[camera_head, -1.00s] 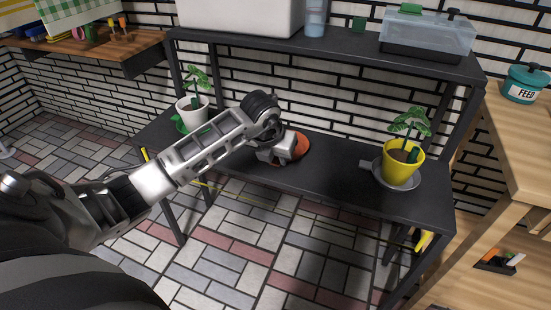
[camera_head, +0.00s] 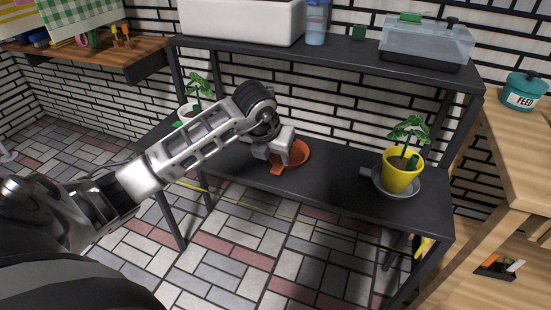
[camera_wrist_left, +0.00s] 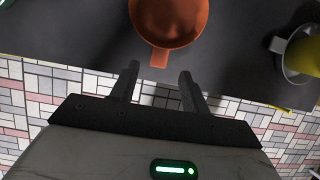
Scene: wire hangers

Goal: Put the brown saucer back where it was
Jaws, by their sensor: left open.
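The brown saucer (camera_head: 293,157) is an orange-brown dish with a small tab handle. It lies on the lower dark shelf (camera_head: 330,190), between the two potted plants. In the left wrist view the saucer (camera_wrist_left: 168,20) shows at the top, its tab (camera_wrist_left: 159,58) pointing toward my fingers. My left gripper (camera_head: 278,162) is just left of the saucer in the head view. In the wrist view my left gripper (camera_wrist_left: 158,82) is open and empty, its two fingers apart with the tab beyond them. My right gripper is not in view.
A yellow pot (camera_head: 401,175) stands on a grey saucer (camera_head: 378,183) at the right of the shelf. A white pot (camera_head: 186,110) is partly behind my arm at the left. The upper shelf (camera_head: 340,57) overhangs behind. The shelf front is clear.

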